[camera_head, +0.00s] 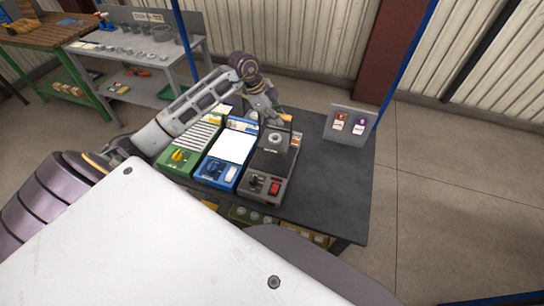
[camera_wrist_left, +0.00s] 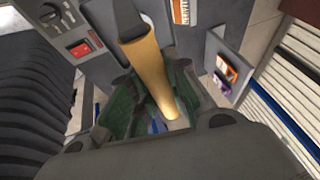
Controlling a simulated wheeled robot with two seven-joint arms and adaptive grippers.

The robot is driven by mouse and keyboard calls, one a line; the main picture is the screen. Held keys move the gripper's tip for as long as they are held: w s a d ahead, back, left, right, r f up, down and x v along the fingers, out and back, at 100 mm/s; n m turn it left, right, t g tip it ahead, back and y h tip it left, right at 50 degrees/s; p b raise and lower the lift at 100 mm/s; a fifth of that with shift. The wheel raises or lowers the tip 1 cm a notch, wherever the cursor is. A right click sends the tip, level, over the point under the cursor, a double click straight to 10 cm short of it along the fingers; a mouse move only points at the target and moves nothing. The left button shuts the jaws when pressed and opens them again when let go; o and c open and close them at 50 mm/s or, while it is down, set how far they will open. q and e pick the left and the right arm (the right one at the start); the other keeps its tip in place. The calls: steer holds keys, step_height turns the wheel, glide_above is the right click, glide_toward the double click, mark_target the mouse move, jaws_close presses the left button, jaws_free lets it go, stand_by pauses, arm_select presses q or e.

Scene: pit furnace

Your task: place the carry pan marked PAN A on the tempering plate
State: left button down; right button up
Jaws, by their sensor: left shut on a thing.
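My left gripper (camera_head: 277,116) is shut on the tan wooden handle (camera_wrist_left: 152,75) of a carry pan. The handle runs between its green finger pads in the left wrist view. The pan (camera_head: 266,144) is dark grey with a pale ring-shaped part in it. It shows over the far part of a grey unit (camera_head: 261,189) with a dark top, a black knob and a red switch. I cannot tell whether the pan touches that top. No pan marking or plate name is readable. My right gripper is not in view.
A blue unit (camera_head: 222,174) with a white top and a green unit (camera_head: 178,159) with a slatted top stand to the left. A small sign board (camera_head: 348,126) stands at the table's back right. The dark table (camera_head: 336,188) is clear on the right.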

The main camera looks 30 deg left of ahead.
arm_select(q)
steer(key=shift+a+f+m, duration=0.1)
steer(key=shift+m, duration=0.2)
glide_above(278, 140)
steer(key=a, duration=0.1)
steer(key=shift+s+f+p, duration=0.15)
steer(key=shift+f, duration=1.4)
steer(key=shift+s+f+p, duration=0.15)
steer(key=shift+f, duration=1.5)
steer(key=shift+f, duration=1.8)
steer(key=c, duration=1.4)
jaws_free()
steer(key=shift+s+f, duration=0.1)
steer(key=shift+f, duration=0.05)
steer(key=shift+o, duration=0.2)
